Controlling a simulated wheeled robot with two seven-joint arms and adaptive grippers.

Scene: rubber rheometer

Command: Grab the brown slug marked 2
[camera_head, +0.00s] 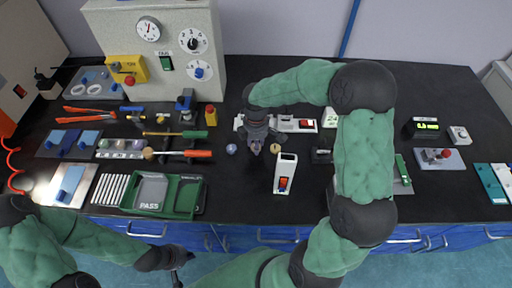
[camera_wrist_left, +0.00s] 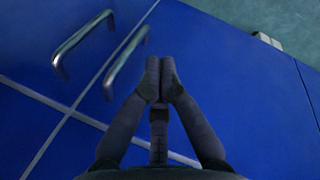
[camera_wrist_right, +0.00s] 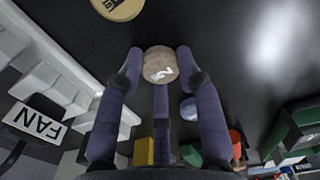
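The brown slug marked 2 (camera_wrist_right: 160,65) sits between the fingertips of my right gripper (camera_wrist_right: 160,62) in the right wrist view. The fingers are drawn in against both of its sides, and its 2 faces the camera. In the head view my right gripper (camera_head: 257,148) points down over the middle of the black table and hides the slug. My left gripper (camera_wrist_left: 159,78) is shut and empty. It hangs in front of the blue drawers, and the head view shows it below the table's front edge (camera_head: 180,262).
A tan disc (camera_head: 275,148) lies right of my right gripper and a bluish one (camera_head: 231,149) left of it. A green PASS tray (camera_head: 150,193) lies front left.

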